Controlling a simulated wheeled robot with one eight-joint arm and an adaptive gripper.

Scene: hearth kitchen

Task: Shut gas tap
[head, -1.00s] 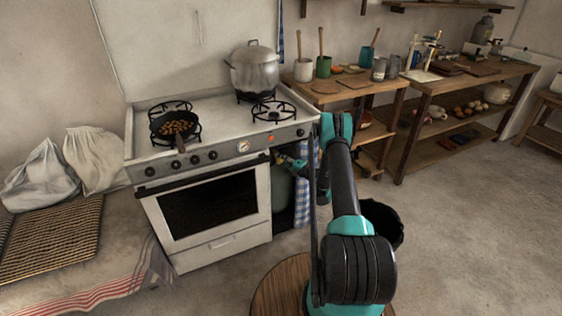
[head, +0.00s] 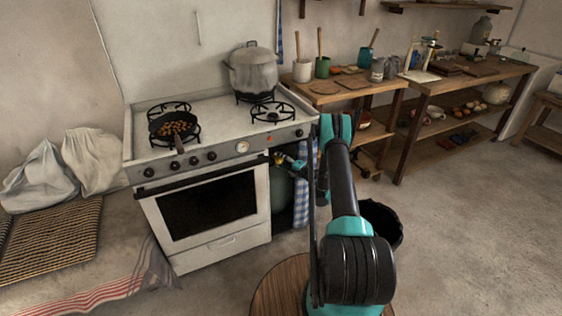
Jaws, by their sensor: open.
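A green gas bottle (head: 282,190) stands in the dark gap at the right end of the stove, behind my arm. A small yellowish part (head: 278,159) shows at the top of the bottle, but it is too small to tell whether it is the tap. My gripper (head: 284,162) is at the top of the bottle, close to this part. It is open. The fingers are small and dark against the gap, and I cannot tell whether they touch the tap. The tap's position is not clear.
The white stove (head: 220,225) stands left of the gap. A checked cloth (head: 301,190) hangs beside the bottle. A black bin (head: 381,222) and a round wooden table (head: 278,288) are nearby. A pan (head: 174,126) and a pot (head: 253,72) sit on the stove.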

